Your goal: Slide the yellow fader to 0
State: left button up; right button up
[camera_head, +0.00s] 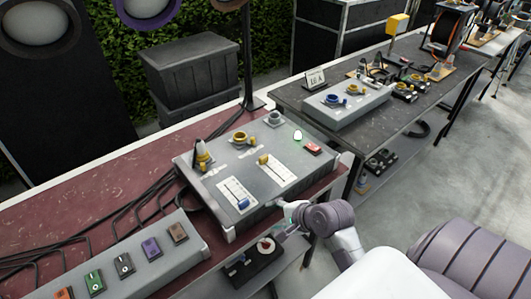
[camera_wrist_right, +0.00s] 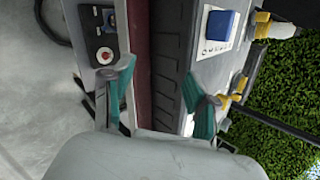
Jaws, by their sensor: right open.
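The grey control box (camera_head: 210,180) stands on the reddish table. Its yellow fader (camera_head: 263,159) is at the upper left end of a white scale strip; the scale numbers are too small to read. The blue fader (camera_head: 243,203) is at the lower right end of the neighbouring strip and shows in the right wrist view (camera_wrist_right: 220,25). My right gripper (camera_head: 285,224) is at the box's near side, apart from the yellow fader. In the right wrist view its teal fingers (camera_wrist_right: 160,75) are spread apart with nothing held between them. My left gripper is not in view.
The box also carries yellow knobs (camera_head: 243,137), a grey knob (camera_head: 273,118) and a red switch (camera_head: 312,148). A panel of coloured switches (camera_head: 123,264) lies at lower left. Black cables (camera_head: 120,218) run behind it. A second table (camera_head: 405,117) with another box (camera_head: 345,109) stands at right.

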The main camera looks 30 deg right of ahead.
jog(key=w+d+r+m+t, duration=0.3)
jog(key=w+d+r+m, duration=0.15)
jog(key=m, duration=0.45)
jog(key=m+t, duration=0.2)
jog(key=m, duration=0.4)
send_near(265, 158)
jog(key=shift+h, duration=0.5)
jog(key=x, duration=1.1)
jog(key=shift+a+p, duration=0.3)
jog(key=shift+p, duration=0.05)
jog(key=shift+r, duration=0.1)
jog(key=shift+s, duration=0.1)
grip_shut()
